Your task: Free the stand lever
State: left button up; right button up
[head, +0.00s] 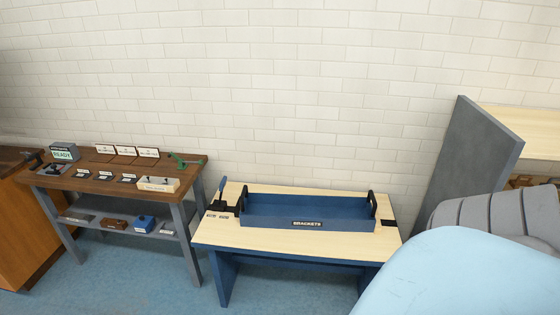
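A blue upright lever (223,190) rises from a black base at the left end of the light-wood stand (290,255), which has blue legs. A long blue tray (270,224) labelled BRACKETS lies on the stand just right of the lever. The tray has a black handle at each end, the left one close to the lever. I cannot tell whether the tray or its handle touches the lever. Small labels lie in front of the lever base. Neither of my grippers is in view.
A dark wooden workbench (110,187) stands left, with a READY sign (65,152), several cards, a small wooden box (158,184) and a green tool (186,160). Its lower shelf holds a blue item (145,223). A grey panel (470,160) stands right. Blue floor lies between bench and stand.

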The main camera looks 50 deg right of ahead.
aim_at(223, 183)
jog(key=i+j+z, duration=0.1)
jog(key=z, duration=0.35)
jog(key=i+j+z, duration=0.1)
jog(key=j+z, duration=0.2)
jog(key=z, duration=0.2)
jog(key=j+z, duration=0.2)
jog(key=z, duration=0.25)
jog(key=j+z, duration=0.3)
jog(key=j, duration=0.25)
jog(key=j+z, duration=0.3)
jog(key=j, duration=0.25)
jog(key=i+j, duration=0.1)
jog(key=j, duration=0.75)
jog(key=i, duration=0.8)
jog(key=i+j+u, duration=0.4)
jog(key=i+j, duration=0.4)
jog(key=j, duration=0.15)
